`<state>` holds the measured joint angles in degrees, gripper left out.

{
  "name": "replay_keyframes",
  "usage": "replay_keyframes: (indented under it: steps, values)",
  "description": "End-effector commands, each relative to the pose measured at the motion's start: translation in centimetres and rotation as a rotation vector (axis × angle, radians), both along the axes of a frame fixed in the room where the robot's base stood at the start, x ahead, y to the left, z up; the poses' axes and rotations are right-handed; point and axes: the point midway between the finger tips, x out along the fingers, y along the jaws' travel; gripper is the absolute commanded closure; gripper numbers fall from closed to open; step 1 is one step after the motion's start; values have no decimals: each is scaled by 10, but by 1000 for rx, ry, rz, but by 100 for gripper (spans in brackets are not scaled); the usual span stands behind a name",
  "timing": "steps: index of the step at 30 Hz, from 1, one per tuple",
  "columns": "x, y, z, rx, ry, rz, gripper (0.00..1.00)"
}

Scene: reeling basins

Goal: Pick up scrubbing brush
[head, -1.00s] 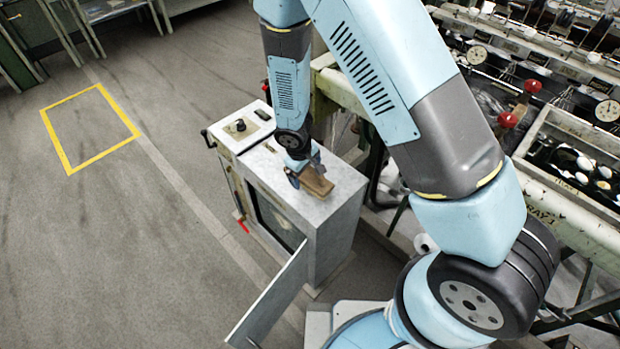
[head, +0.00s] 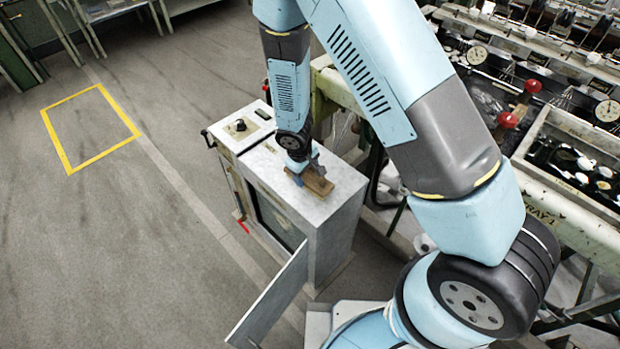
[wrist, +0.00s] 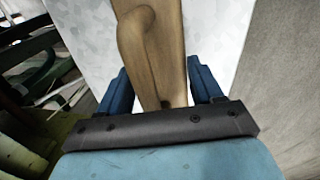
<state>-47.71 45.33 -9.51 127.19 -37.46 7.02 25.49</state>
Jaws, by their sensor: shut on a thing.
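The scrubbing brush (head: 318,183) is a brown wooden block on the top of a grey metal cabinet (head: 340,197). In the wrist view its wooden body (wrist: 155,50) runs up from between the jaws, with a rounded raised part on its left side. My gripper (head: 303,175) is at the brush, low over the cabinet top. In the wrist view my gripper's blue fingers (wrist: 160,92) stand on both sides of the wood and are shut on it. The brush's underside is hidden, so I cannot tell whether it still touches the cabinet top.
The cabinet's door (head: 268,298) hangs open at the front. A control panel with a black knob (head: 240,125) is at the cabinet's left end. Reeling basins (head: 575,160) and a green frame stand to the right. The floor at left, with a yellow-marked square (head: 66,162), is clear.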

Motion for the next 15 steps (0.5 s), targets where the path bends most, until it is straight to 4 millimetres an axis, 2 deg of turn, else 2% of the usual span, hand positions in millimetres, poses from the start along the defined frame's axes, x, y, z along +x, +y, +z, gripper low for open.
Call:
replay_keyframes:
  steps: [3, 11, 15]
  values:
    - [0, 0, 0, 0, 0, 0, 73]
    - [0, 0, 2, 0, 0, 0, 73]
    - [1, 0, 11, 2, -1, -1, 73]
